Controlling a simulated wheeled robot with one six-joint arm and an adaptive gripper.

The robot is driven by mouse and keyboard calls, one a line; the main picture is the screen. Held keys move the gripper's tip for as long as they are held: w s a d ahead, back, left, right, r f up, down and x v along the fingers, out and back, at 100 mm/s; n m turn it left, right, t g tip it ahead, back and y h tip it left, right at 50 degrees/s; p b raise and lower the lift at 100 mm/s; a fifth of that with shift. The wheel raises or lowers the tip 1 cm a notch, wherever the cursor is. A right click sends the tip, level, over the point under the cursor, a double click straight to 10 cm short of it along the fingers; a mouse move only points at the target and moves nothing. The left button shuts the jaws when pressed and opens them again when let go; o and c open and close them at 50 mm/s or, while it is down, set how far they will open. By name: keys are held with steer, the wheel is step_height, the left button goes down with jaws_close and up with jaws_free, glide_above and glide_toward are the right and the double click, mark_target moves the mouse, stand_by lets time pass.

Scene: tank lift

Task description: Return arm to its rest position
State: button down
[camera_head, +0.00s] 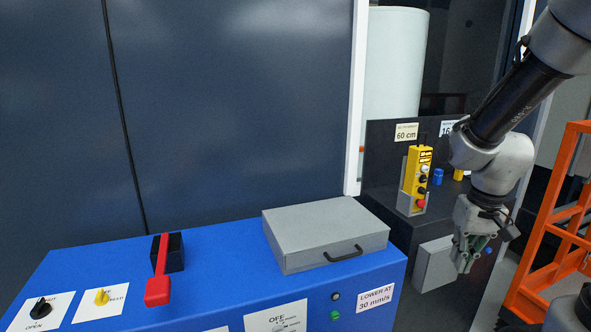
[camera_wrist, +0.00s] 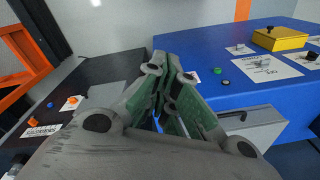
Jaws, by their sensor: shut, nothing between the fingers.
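My gripper (camera_head: 467,262) hangs at the right of the head view, pointing down, in front of the dark cabinet. Its fingers are together with nothing between them. In the wrist view my gripper (camera_wrist: 172,62) fills the middle, its green-padded fingers closed. My arm comes in from the top right of the head view and is bent, so it is held out over the space right of the blue console (camera_head: 225,262).
A grey case (camera_head: 322,232) and a red lever (camera_head: 159,280) are on the console. A yellow pendant (camera_head: 416,178) hangs on the dark cabinet (camera_head: 385,140). An orange frame (camera_head: 548,235) stands at the right, close to my gripper. A yellow box (camera_wrist: 279,39) shows in the wrist view.

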steer(key=s+r+n+t, duration=0.1)
steer(key=s+r+t, duration=0.2)
steer(key=s+r, duration=0.7)
step_height(320, 180, up, 4)
steer(key=shift+s+d+t+h, duration=0.2)
steer(key=shift+d+t+h, duration=0.1)
steer(key=shift+d, duration=0.05)
stand_by(1.4)
